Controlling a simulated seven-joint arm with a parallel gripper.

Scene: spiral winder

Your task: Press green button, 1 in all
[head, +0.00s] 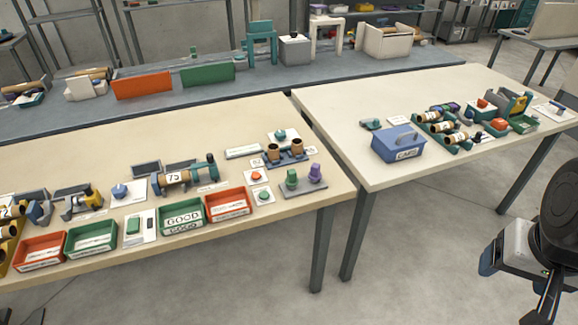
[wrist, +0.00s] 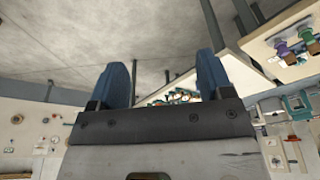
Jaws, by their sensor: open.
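A small round green button (head: 264,194) sits on a white plate near the front right of the left table, just below a red button (head: 256,175) on a similar plate. In the head view my arm is at the far right, off the tables and well away from both green items. I cannot make out either green button in the wrist view.
The left table (head: 110,266) holds red and green trays, a winder (head: 185,176) and green and purple pegs (head: 303,178). The right table (head: 386,103) has a blue case (head: 398,144) and several parts. A narrow gap separates the tables.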

